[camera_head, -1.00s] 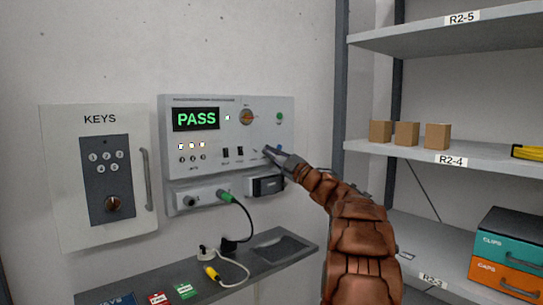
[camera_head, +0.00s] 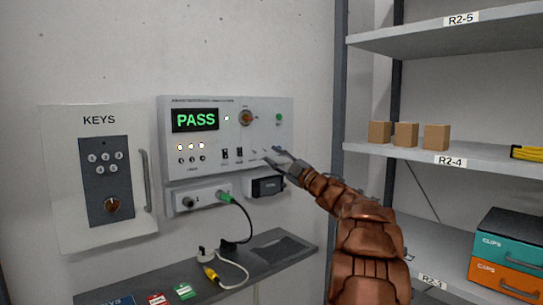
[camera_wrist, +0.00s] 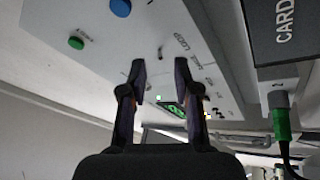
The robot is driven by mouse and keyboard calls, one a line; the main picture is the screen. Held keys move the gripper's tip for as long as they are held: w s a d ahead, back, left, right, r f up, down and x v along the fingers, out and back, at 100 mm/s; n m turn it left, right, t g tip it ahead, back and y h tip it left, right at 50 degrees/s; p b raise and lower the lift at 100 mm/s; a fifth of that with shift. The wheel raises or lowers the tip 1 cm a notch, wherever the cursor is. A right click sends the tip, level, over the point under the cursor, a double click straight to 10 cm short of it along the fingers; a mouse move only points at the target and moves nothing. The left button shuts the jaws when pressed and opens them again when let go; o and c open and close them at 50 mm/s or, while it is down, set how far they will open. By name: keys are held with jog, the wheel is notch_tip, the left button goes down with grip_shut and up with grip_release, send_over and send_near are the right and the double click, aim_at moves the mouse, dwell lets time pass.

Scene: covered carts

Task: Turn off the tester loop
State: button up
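The tester panel (camera_head: 270,103) hangs on the wall, its green display (camera_head: 195,120) reading PASS. An orange knob (camera_head: 246,118) and a green button (camera_head: 279,117) sit at upper right, and two dark rocker switches (camera_head: 232,153) lower down. The wrist view shows the green button (camera_wrist: 76,43) and a blue button (camera_wrist: 120,8). My gripper (camera_head: 270,156) is at the panel's lower right, fingers apart and empty; it also shows in the wrist view (camera_wrist: 160,66). Contact with the panel cannot be told.
A KEYS cabinet (camera_head: 72,180) hangs to the left. A narrow shelf (camera_head: 262,262) below holds a cable and cards; a green plug (camera_head: 225,197) sits in the lower unit. Racks with boxes (camera_head: 407,134) and drawers (camera_head: 512,240) stand right of my arm.

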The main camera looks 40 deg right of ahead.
jog(key=v, duration=0.9)
jog(key=shift+s+f, duration=0.15)
jog(key=shift+s, duration=0.2)
jog(key=shift+d, duration=0.1)
